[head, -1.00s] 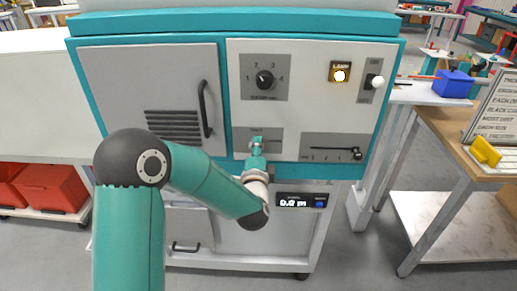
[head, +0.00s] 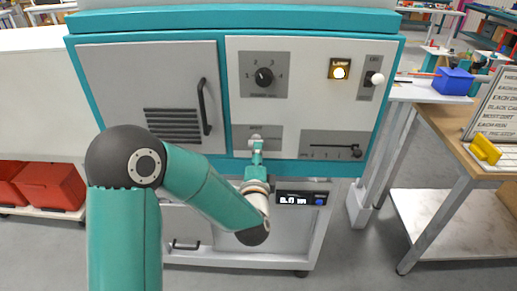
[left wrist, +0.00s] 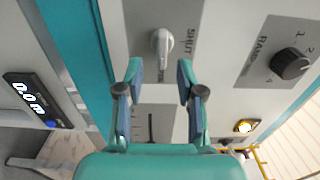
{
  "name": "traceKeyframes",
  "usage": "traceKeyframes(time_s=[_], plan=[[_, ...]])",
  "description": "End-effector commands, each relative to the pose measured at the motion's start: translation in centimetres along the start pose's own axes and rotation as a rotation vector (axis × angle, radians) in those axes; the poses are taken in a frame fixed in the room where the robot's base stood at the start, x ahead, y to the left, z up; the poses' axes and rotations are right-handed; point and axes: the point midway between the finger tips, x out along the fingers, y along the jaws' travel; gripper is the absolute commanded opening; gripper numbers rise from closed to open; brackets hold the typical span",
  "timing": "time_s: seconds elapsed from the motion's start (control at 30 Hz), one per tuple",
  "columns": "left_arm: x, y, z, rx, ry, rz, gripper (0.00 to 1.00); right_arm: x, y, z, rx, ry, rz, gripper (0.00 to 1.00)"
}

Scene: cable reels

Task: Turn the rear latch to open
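The latch (left wrist: 161,42) is a light grey lever on a grey plate with the word SHUT beside it, seen at the top of the left wrist view. Another label by the lever is too small to read. In the head view its plate (head: 265,131) is on the cabinet front, and the lever is mostly hidden by my gripper. My left gripper (left wrist: 160,75) is open and empty, its fingers on either side below the lever, seemingly apart from it. It also shows in the head view (head: 257,147). My right gripper is not in view.
The cabinet front also bears a rotary knob (head: 264,77), a lit amber button (head: 340,70), a white-knobbed switch (head: 376,79), a slider (head: 356,153) and a door handle (head: 204,107). A display (head: 302,199) is below. A workbench (head: 440,125) stands at right.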

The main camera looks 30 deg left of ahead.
Motion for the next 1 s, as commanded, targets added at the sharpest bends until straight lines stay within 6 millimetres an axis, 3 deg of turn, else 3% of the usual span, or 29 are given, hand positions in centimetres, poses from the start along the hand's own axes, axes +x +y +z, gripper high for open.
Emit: traceKeyframes(time_s=[0.1,0.3,0.83,0.93,1.0], plan=[[-1.8,0.1,-0.1,0.001,0.004,0.002,0.38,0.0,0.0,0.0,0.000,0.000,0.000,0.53],[-3.2,0.1,-0.1,0.001,0.002,0.000,0.38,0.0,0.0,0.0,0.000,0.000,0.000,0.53],[-3.2,0.0,0.2,0.003,-0.005,0.004,0.38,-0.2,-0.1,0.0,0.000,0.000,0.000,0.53],[-3.0,1.4,0.3,0.027,-0.009,0.045,0.38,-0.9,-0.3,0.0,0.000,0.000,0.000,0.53],[-3.1,3.5,0.3,0.058,-0.005,0.097,0.38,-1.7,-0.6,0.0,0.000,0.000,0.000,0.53]])
